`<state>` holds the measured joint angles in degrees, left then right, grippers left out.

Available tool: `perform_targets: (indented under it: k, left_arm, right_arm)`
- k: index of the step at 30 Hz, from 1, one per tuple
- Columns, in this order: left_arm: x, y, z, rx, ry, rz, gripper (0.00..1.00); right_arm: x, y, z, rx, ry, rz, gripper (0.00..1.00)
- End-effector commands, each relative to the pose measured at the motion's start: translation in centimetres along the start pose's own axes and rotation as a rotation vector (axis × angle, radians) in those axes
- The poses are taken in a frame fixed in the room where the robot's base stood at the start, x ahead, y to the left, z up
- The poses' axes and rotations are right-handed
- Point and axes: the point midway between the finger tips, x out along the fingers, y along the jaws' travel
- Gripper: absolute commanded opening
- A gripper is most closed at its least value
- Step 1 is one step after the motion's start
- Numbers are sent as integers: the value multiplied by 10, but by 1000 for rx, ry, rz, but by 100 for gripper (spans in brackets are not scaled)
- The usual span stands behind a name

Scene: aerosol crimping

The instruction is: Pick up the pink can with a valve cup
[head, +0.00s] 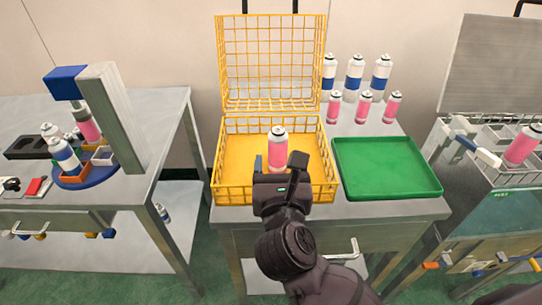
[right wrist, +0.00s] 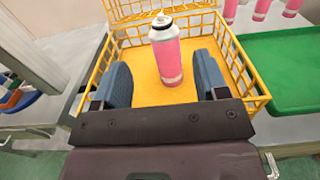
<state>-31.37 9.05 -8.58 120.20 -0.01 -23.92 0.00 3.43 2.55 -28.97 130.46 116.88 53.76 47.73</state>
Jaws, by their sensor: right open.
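A pink can (head: 277,150) with a silver top and a valve cup stands upright in the yellow wire basket (head: 222,190). It also shows in the right wrist view (right wrist: 166,55), upright on the yellow basket floor. My right gripper (head: 278,165) is over the front part of the basket. Its two blue-grey fingers (right wrist: 161,82) are spread apart, with the can beyond and between them in the wrist view. The gripper is empty. In the head view the can's lower part is partly hidden by the gripper. My left gripper is not in view.
The basket's open lid (head: 270,60) stands upright behind it. A green tray (head: 385,168) lies to the right. Several pink and blue-white cans (head: 363,107) stand behind the tray. A crimping station with a blue turntable (head: 85,178) is on the left table. A metal bath (head: 495,170) stands at right.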

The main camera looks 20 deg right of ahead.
Motion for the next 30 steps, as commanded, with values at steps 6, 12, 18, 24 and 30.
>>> perform_targets:
  k: [6, 12, 18, 24, 30]
  left_arm:
    - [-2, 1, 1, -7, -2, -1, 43]
    - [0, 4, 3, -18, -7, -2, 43]
    - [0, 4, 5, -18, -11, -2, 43]
    - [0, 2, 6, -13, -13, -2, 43]
    - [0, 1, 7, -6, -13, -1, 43]
  right_arm:
    - [31, 0, 2, -4, -5, 0, 67]
    - [48, 0, 2, -4, -3, -1, 67]
    - [62, -1, 6, -5, -5, -2, 67]
    - [88, -2, 11, -7, -4, -1, 67]
    - [101, -2, 11, -4, -3, -1, 67]
